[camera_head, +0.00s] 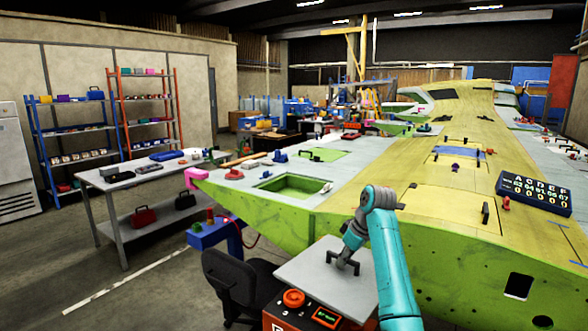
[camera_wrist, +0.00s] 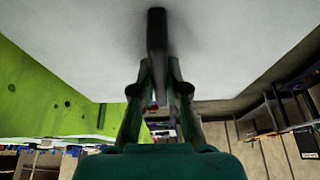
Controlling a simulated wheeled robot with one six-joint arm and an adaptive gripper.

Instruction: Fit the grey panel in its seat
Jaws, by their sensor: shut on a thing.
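The grey panel (camera_head: 312,277) is a flat pale plate with a dark handle (camera_head: 357,266) on its face. My gripper (camera_head: 347,258) is shut on that handle. In the wrist view the gripper (camera_wrist: 159,82) pinches the dark handle (camera_wrist: 157,35), and the pale face of the panel (camera_wrist: 235,45) fills the upper part. The panel is above the red cart at the near edge of the wing; I cannot tell if it touches the cart. A square green recess (camera_head: 291,186), which looks like the seat, lies in the grey wing skin, up and left of the panel, empty.
The big green and yellow wing (camera_head: 430,205) fills the right side. Small tools and clamps lie on its skin, and a dark counter board (camera_head: 535,192) stands at right. The red cart (camera_head: 293,299), a black chair (camera_head: 238,285) and a grey side table (camera_head: 135,178) stand nearby.

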